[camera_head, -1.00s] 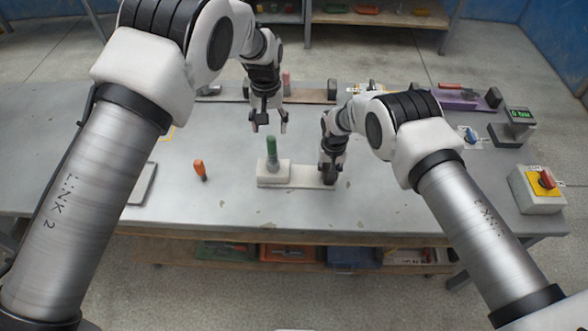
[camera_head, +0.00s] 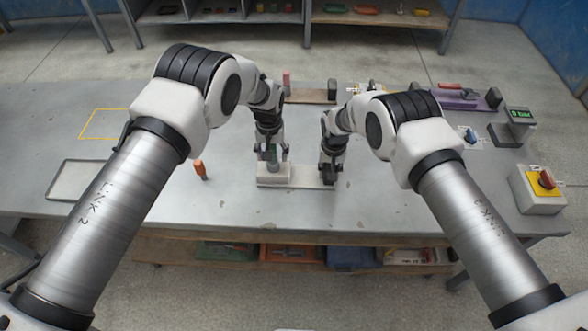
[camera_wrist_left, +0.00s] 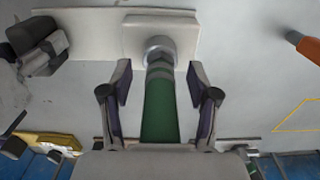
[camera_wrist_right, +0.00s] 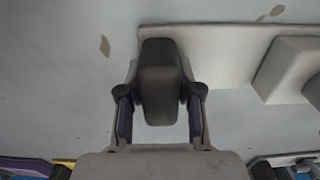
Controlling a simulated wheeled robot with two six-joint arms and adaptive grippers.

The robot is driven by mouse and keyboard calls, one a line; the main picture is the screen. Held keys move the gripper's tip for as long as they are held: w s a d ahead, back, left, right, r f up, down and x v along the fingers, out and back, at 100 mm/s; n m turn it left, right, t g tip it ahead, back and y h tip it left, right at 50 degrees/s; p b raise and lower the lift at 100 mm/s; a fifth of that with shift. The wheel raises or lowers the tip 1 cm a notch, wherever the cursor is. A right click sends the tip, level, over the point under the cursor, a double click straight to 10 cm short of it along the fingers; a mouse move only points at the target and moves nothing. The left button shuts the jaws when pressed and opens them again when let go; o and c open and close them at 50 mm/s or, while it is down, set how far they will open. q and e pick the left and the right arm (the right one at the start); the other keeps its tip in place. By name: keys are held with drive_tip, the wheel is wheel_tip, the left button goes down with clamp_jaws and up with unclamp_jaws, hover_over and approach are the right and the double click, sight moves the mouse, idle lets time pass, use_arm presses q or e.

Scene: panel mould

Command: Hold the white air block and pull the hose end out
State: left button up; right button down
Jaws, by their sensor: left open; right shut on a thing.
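The white air block (camera_head: 274,180) sits on a pale base plate (camera_head: 312,184) in the middle of the table. The green hose end (camera_wrist_left: 160,108) stands up from a grey collar (camera_wrist_left: 160,50) on the block. My left gripper (camera_head: 270,154) is open, its fingers on either side of the green hose end with gaps showing in the left wrist view (camera_wrist_left: 160,85). My right gripper (camera_head: 328,178) is shut on a dark grip block (camera_wrist_right: 159,80) at the plate's right end. In the head view my left fingers partly hide the hose end.
An orange-handled tool (camera_head: 200,169) stands left of the block. A grey tray (camera_head: 82,181) and a yellow outline lie further left. The table in front of the plate is clear.

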use_arm(q)
drive_tip(key=shift+c, duration=0.3)
use_arm(e)
drive_tip(key=shift+s+f, duration=0.35)
use_arm(q)
clamp_jaws()
drive_tip(key=shift+r, duration=5)
use_arm(e)
drive_tip(key=c, duration=0.7)
unclamp_jaws()
drive_tip(key=shift+w, duration=0.1)
use_arm(q)
drive_tip(key=shift+w+f, duration=0.1)
drive_tip(key=shift+w, duration=0.05)
use_arm(e)
drive_tip(key=shift+w, duration=0.25)
